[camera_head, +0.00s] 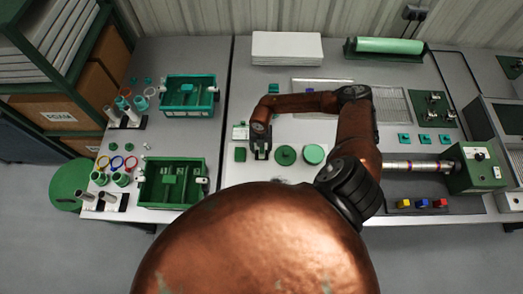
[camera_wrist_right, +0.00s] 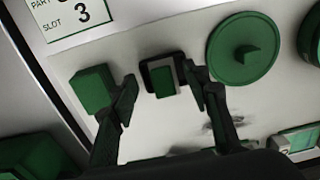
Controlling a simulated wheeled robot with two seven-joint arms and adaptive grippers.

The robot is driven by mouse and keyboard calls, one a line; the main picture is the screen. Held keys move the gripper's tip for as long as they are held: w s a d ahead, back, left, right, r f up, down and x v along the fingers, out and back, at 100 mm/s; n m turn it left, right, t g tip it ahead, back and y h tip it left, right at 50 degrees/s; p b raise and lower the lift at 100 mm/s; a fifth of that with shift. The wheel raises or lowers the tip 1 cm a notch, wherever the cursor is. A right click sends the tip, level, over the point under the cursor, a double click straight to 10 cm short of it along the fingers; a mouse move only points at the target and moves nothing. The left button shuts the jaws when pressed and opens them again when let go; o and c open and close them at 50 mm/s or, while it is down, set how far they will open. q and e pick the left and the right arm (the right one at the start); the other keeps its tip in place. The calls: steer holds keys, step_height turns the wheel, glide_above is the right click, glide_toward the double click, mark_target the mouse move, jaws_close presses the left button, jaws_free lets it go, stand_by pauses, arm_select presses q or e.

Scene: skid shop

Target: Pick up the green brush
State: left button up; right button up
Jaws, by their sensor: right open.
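My right gripper (camera_head: 261,156) is open above the pale panel on the middle table. In the right wrist view its fingers (camera_wrist_right: 163,84) stand apart on either side of a small green block on a black square base (camera_wrist_right: 162,76). This piece may be the green brush; I cannot tell for sure. I cannot tell whether the fingers touch it. A plain green block (camera_wrist_right: 90,88) lies left of the fingers and also shows in the head view (camera_head: 240,155). A green disc with a raised grip (camera_wrist_right: 242,50) lies to the right. My left gripper is not in view.
A paler green disc (camera_head: 313,154) lies right of the green disc (camera_head: 286,155). Green trays (camera_head: 206,178) and ringed posts stand on the left table. A green-ended machine (camera_head: 475,168) with a metal shaft stands at right. White sheets (camera_head: 286,47) lie at the back.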

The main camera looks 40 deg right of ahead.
steer(key=shift+s+d+f, duration=0.1)
steer(key=shift+s+f, duration=0.1)
steer(key=shift+s, duration=0.2)
steer(key=shift+w+f, duration=0.1)
steer(key=shift+w, duration=0.1)
steer(key=shift+c, duration=0.9)
steer(key=shift+s, duration=0.15)
steer(key=c, duration=0.8)
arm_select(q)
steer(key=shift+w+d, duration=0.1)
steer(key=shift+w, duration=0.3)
arm_select(e)
jaws_close()
